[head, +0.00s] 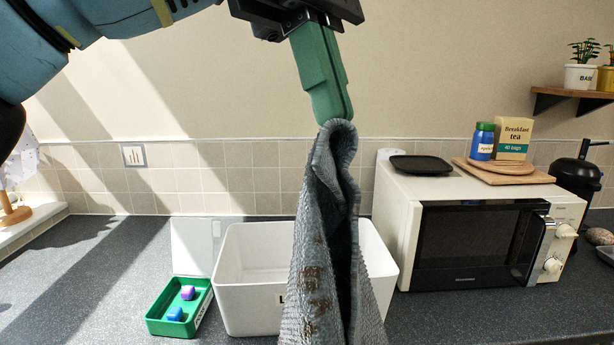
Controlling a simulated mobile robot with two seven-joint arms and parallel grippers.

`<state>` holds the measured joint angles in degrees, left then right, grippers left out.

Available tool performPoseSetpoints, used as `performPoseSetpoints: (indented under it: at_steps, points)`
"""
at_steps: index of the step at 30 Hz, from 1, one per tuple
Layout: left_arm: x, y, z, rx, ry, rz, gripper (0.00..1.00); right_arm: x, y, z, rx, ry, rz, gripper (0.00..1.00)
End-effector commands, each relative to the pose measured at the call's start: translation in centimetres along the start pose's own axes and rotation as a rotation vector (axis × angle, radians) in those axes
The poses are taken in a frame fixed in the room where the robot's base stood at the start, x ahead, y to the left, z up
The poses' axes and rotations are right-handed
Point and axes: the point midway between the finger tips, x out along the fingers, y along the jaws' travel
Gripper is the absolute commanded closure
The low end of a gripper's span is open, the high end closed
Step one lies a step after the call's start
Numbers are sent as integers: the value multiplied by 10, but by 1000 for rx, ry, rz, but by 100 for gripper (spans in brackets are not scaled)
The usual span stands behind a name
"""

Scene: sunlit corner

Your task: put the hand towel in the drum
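The hand towel (320,250) is grey-blue with brown patches. It hangs in folds from my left gripper (334,112), whose green fingers are shut on its top end. The towel's lower end runs out of the bottom of the head view. It hangs in front of a white open box and hides part of it. I see no drum in this view. My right gripper is not in view.
The white box (240,300) stands on the dark counter (80,285). A green tray (160,322) with small coloured pieces is left of it. A microwave (409,245) with boards, a jar and a tea box on top stands right. The left counter is clear.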

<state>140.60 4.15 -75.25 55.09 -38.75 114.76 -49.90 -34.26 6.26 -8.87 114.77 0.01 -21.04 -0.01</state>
Motion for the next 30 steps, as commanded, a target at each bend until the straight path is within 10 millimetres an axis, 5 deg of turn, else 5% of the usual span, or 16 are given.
performPoseSetpoints:
  at_steps: [10, 18, 24, 30]
  points:
    - [92, 28, -157, 211, 20, -105, 100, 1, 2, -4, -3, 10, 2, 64]
    - [202, 5, -271, 472, 51, -222, 100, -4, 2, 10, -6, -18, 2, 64]
    - [283, -36, -330, 686, 77, -314, 100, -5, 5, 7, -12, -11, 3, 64]
    - [330, -69, -355, 831, 97, -373, 100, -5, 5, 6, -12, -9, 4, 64]
